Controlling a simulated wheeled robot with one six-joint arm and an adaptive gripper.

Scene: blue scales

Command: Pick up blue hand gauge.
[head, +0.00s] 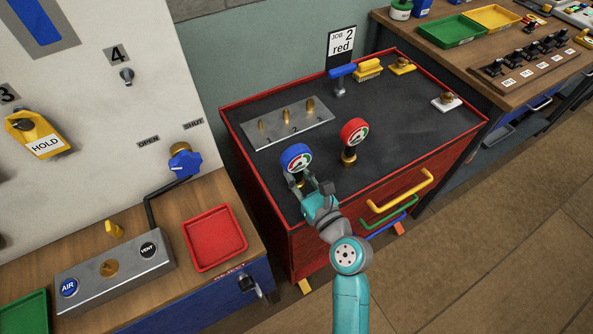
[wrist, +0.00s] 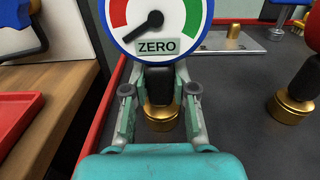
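The blue hand gauge (head: 296,157) stands upright on the dark top of the red cabinet, near its left front corner. In the wrist view the gauge (wrist: 155,20) fills the upper middle, with a blue rim, a ZERO label, a dark stem and a brass base. My gripper (head: 311,187) is right at the gauge, on its near side. In the wrist view my gripper (wrist: 160,97) is open, with one finger on each side of the stem and gaps visible. Whether the fingertips reach fully around the stem is hard to tell.
A red gauge (head: 354,132) stands close to the right. A metal plate with brass fittings (head: 288,124) lies behind. A blue-handled tool (head: 341,74) and a yellow brush (head: 368,68) are farther back. A red tray (head: 215,237) sits on the left bench.

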